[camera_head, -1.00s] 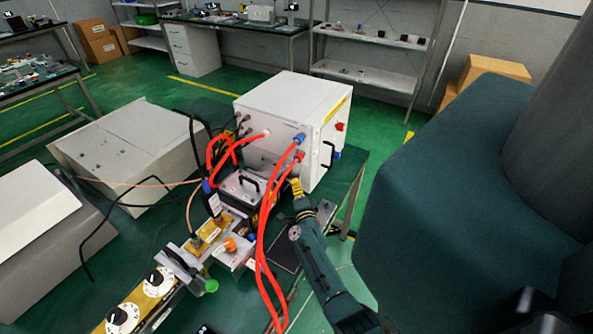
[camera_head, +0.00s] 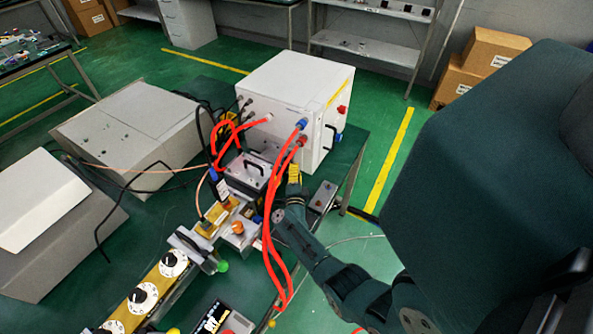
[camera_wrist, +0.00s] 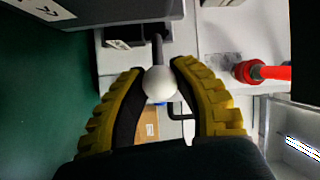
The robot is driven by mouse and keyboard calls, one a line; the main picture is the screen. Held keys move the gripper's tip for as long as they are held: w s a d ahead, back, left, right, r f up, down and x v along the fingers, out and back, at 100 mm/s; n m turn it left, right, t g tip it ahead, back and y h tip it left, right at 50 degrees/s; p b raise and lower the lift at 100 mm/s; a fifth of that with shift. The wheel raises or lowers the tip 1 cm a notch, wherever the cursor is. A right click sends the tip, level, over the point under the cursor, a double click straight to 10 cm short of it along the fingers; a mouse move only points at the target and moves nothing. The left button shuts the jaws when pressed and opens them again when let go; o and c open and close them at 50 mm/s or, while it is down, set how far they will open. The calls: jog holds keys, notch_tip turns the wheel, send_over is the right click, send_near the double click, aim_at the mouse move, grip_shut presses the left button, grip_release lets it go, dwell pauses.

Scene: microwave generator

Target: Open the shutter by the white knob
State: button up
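The white knob (camera_wrist: 158,83) is a round ball on a thin grey stem in the wrist view. It sits between the two yellow, ridged fingertips of my gripper (camera_wrist: 158,72). Both dark inner pads appear to touch its sides, so my gripper looks shut on it. In the head view my yellow gripper (camera_head: 294,173) is low in front of the white generator box (camera_head: 290,95), right of the red hoses. The knob cannot be made out there. The shutter itself cannot be clearly told apart.
Red hoses (camera_head: 270,210) hang close left of my gripper. A black-edged unit with a handle (camera_head: 252,170) is also left. A small grey box (camera_head: 322,196) lies to the right on the table. In the wrist view a red fitting (camera_wrist: 250,72) is at the right.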

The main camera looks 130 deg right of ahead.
jog(key=o, duration=0.6)
jog(key=shift+c, duration=0.2)
jog(key=shift+a, duration=0.1)
jog(key=v, duration=1.2)
